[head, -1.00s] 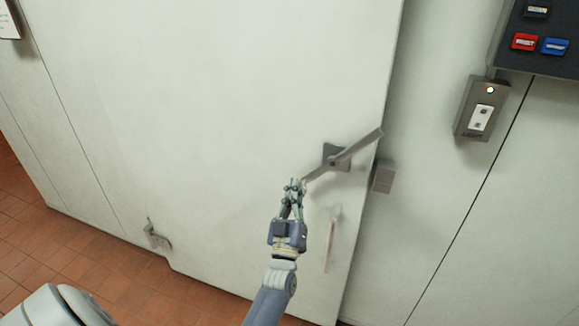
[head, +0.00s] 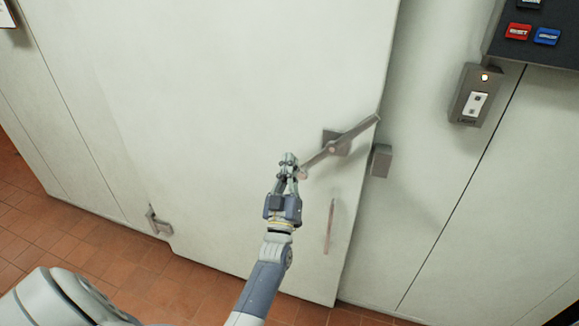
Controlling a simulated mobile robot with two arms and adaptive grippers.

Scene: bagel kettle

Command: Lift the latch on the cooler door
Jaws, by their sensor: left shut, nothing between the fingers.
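The cooler door (head: 240,90) is a large white panel and looks closed against the wall. Its latch (head: 352,136) is a grey metal bar on a square plate near the door's right edge. The bar slants, with its right end up and its left end down. My left gripper (head: 289,158) is shut with nothing in it, at the bar's lower left end. I cannot tell whether it touches the bar. My right gripper is not in view.
A grey catch block (head: 381,161) sits right of the door edge. A vertical handle (head: 330,227) is below the latch. A bracket (head: 158,222) is low on the door's left. The tiled floor (head: 60,240) looks clear.

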